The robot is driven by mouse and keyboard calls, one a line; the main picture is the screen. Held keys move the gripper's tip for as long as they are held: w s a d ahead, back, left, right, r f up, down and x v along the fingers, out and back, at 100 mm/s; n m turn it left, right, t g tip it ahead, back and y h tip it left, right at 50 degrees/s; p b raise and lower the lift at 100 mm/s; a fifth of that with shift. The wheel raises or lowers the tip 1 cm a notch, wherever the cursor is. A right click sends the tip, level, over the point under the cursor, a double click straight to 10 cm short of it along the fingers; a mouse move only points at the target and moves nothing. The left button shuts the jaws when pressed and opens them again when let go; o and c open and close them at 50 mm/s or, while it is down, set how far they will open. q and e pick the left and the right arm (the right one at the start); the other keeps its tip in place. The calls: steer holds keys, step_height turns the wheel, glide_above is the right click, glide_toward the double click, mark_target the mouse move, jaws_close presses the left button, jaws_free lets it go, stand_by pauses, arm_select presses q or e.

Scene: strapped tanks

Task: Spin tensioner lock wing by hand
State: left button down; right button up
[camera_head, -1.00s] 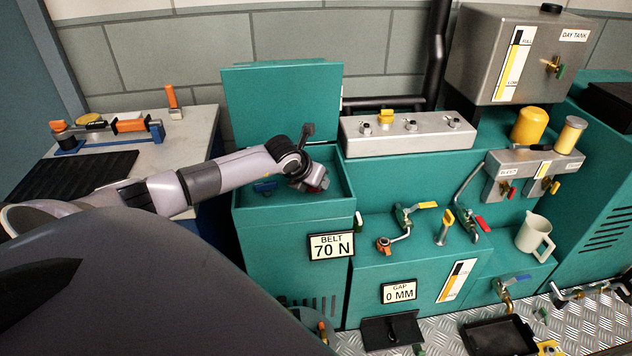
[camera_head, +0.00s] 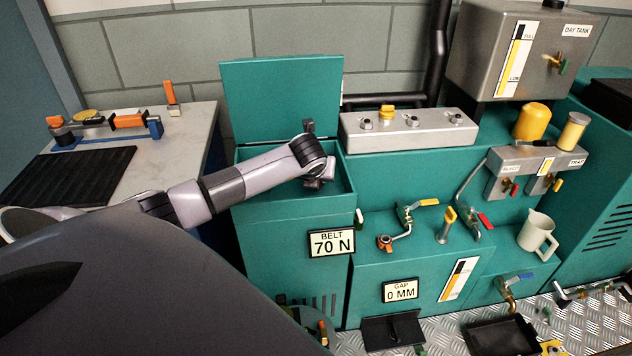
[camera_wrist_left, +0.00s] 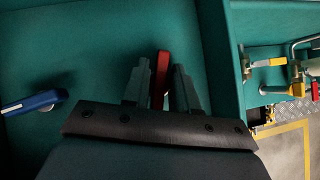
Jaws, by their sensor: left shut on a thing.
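The red wing (camera_wrist_left: 161,75) stands in the left wrist view between the two fingers of my left gripper (camera_wrist_left: 160,85), which is shut on it. A blue handle (camera_wrist_left: 35,102) lies to its left, apart from the gripper. In the head view my left gripper (camera_head: 318,181) reaches down into the open green housing (camera_head: 290,222) below its raised lid (camera_head: 282,100). There my wrist hides the wing, and my forearm covers the blue handle. A sign on the housing's front (camera_head: 331,243) reads BELT 70 N. My right gripper is not in view.
The lid stands upright behind my wrist. A grey box with knobs (camera_head: 410,130) is to the right, above a green step with valves (camera_head: 412,212) and a GAP 0 MM sign (camera_head: 400,290). A bench (camera_head: 190,135) with a clamp-like tool (camera_head: 128,120) is at left.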

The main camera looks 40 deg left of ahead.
arm_select(q)
steer(key=shift+f, duration=0.1)
stand_by(0.3)
steer(key=shift+f+n+g+y+b, duration=0.1)
steer(key=shift+n+g+y+b, duration=0.25)
steer(key=shift+n+b, duration=0.3)
steer(key=shift+n+g+y+b, duration=0.3)
steer(key=shift+n+b, duration=0.35)
steer(key=shift+b, duration=0.65)
steer(key=shift+s+n, duration=0.1)
steer(key=shift+n, duration=0.2)
steer(key=shift+n+g+y+b, duration=0.25)
steer(key=shift+n+b, duration=0.05)
steer(key=shift+b, duration=0.25)
steer(key=c, duration=1.1)
jaws_free()
